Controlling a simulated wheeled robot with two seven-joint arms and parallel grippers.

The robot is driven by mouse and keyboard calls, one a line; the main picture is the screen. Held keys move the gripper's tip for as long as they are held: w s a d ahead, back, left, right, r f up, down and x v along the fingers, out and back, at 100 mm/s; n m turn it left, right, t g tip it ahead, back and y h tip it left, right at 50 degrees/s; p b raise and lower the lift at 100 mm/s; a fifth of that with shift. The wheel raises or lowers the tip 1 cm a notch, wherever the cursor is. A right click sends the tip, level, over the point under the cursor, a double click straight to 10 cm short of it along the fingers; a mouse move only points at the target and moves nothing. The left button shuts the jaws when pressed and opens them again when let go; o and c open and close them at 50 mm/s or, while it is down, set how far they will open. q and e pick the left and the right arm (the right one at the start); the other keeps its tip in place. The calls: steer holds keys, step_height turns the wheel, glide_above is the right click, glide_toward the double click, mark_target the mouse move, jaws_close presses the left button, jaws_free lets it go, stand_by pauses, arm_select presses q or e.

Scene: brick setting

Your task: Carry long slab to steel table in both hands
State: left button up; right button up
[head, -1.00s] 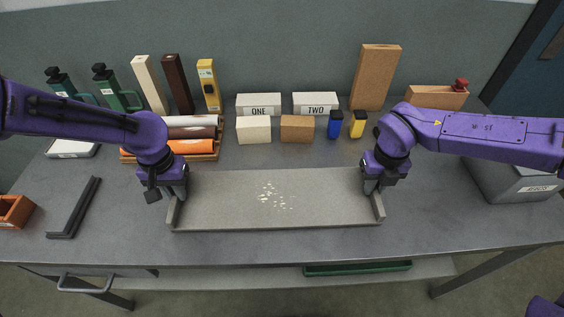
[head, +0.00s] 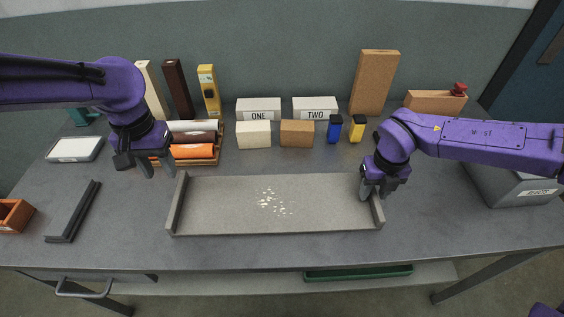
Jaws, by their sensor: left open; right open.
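The long grey slab (head: 320,205) lies flat on the steel table (head: 420,235), near its front edge. It has a raised lip at each end and pale flecks in its middle. My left gripper (head: 158,168) is open and empty, above and just left of the slab's left end, apart from it. My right gripper (head: 375,192) is open at the slab's right end, with its fingers close to the right lip. I cannot tell whether they touch it.
Behind the slab stand a cream block (head: 253,134), a brown block (head: 297,133), and blue (head: 335,128) and yellow (head: 357,128) bottles. A rack of rolls (head: 195,152) is behind left. A dark angle bar (head: 73,211) lies left. A grey box (head: 510,187) stands right.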

steer(key=shift+r, duration=0.4)
arm_select(q)
steer(key=shift+r, duration=0.35)
arm_select(e)
step_height(320, 180, up, 11)
arm_select(q)
steer(key=shift+r, duration=0.15)
arm_select(e)
steer(key=shift+r, duration=0.2)
